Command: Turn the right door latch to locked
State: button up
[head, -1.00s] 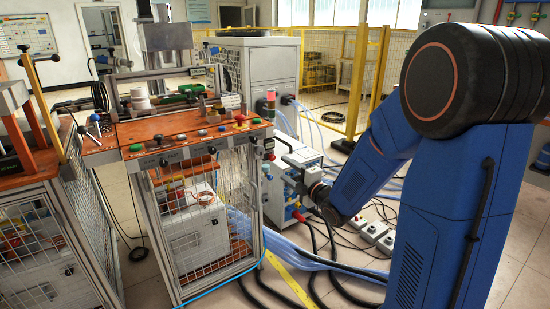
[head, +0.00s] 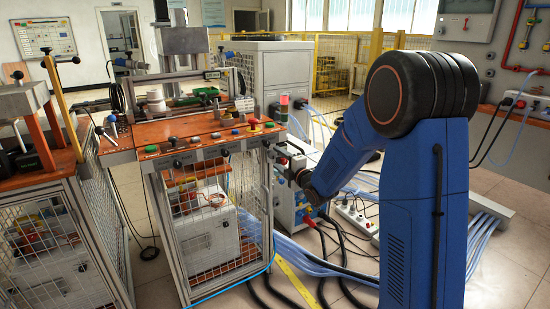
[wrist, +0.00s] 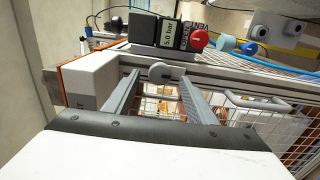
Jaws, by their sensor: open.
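My gripper (wrist: 160,78) is open and empty in the wrist view, with its two grey fingers apart. A round grey knob (wrist: 159,71), which looks like the door latch, shows between the fingertips, under the bench edge. I cannot tell whether the fingers are level with it or short of it, nor which way it is turned. In the head view my gripper (head: 281,157) is at the right side of the heater bench (head: 150,131), just below its orange top. Dark knobs (head: 178,163) sit along the front rail above the mesh door (head: 205,240).
In the wrist view a dark 5.0 bar display (wrist: 170,36) and a red button (wrist: 199,40) stand above the knob. In the head view a signal light (head: 284,104) and a white cabinet (head: 256,75) stand behind my gripper.

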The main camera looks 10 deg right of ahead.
aim_at(273, 155)
jog(key=shift+x, duration=1.7)
jog(key=c, duration=1)
jog(key=shift+c, duration=0.2)
